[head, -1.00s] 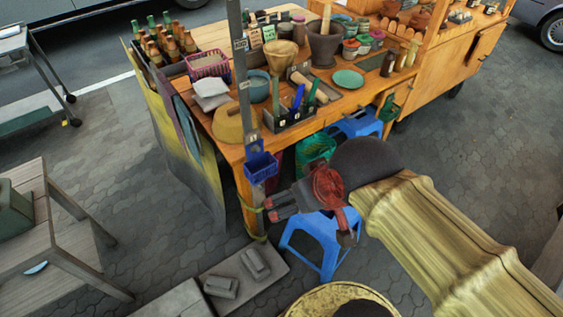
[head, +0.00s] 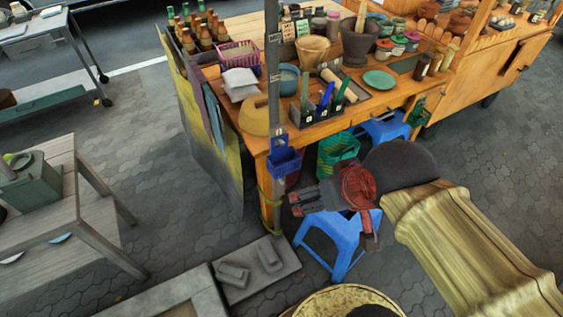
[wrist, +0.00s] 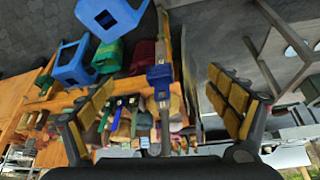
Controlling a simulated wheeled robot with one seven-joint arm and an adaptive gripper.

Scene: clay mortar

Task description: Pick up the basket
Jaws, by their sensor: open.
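A small blue basket (head: 284,161) hangs on the grey pole at the cart's front corner. It also shows in the wrist view (wrist: 159,76), between my two fingers and beyond them. A pink basket (head: 238,56) stands on the cart top beside the bottles. A green basket (head: 338,148) is under the cart's edge; it also shows in the wrist view (wrist: 107,57). My gripper (head: 300,203) is open and empty, in front of the pole and below the blue basket in the head view. In the wrist view my gripper (wrist: 160,90) has its fingers wide apart, touching nothing.
The wooden cart top (head: 258,143) is crowded with bowls, mortars and bottles. The pole (head: 273,70) rises at its corner. Blue stools (head: 343,240) stand below my arm and under the cart. Grey slabs (head: 262,268) lie on the paving. A table (head: 60,215) is at left.

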